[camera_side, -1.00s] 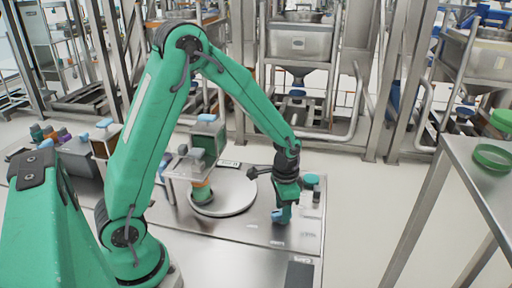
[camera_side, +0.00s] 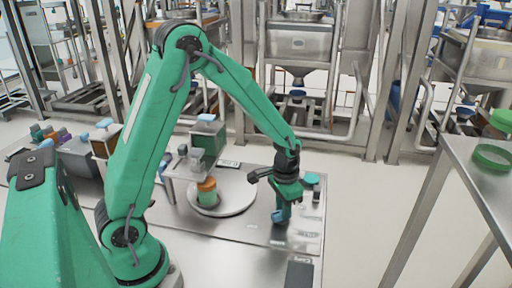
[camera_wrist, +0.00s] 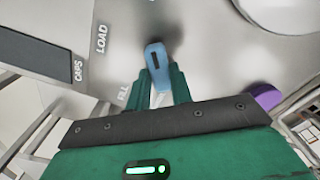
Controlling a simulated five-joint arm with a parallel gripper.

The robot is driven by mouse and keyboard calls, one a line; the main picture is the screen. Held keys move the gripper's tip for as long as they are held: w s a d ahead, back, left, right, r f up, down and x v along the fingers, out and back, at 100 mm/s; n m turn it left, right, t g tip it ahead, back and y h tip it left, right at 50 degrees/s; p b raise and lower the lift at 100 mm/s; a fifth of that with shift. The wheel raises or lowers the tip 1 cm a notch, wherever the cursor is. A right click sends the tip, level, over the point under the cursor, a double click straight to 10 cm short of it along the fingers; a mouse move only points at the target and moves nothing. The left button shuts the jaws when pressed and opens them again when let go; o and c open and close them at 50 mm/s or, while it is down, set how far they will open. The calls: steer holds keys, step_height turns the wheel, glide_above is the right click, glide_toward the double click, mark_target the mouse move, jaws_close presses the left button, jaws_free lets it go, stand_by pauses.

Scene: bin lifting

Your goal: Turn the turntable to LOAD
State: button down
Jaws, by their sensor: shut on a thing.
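The turntable (camera_side: 237,196) is a pale round disc on the steel bench, left of my gripper in the side view. Part of it shows at the top right of the wrist view (camera_wrist: 290,14). A green jar with an orange lid (camera_side: 207,187) stands on its left part. My gripper (camera_wrist: 160,82) points down and is shut on a blue handle (camera_wrist: 156,54) on the bench, which also shows in the side view (camera_side: 279,216). The printed words LOAD (camera_wrist: 101,39) and FILL (camera_wrist: 123,94) lie left of the handle in the wrist view. The handle's base is partly hidden.
A dark pad (camera_wrist: 33,53) marked CAPS lies at the left of the wrist view. A purple round thing (camera_wrist: 263,97) is right of my fingers. A steel table (camera_side: 478,165) stands at the right.

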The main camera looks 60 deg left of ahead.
steer(key=n, duration=1)
steer(key=shift+n, duration=0.3)
stand_by(0.4)
steer(key=c, duration=1.2)
jaws_free()
steer(key=shift+c, duration=0.2)
steer(key=shift+r, duration=0.15)
steer(key=shift+r, duration=3.8)
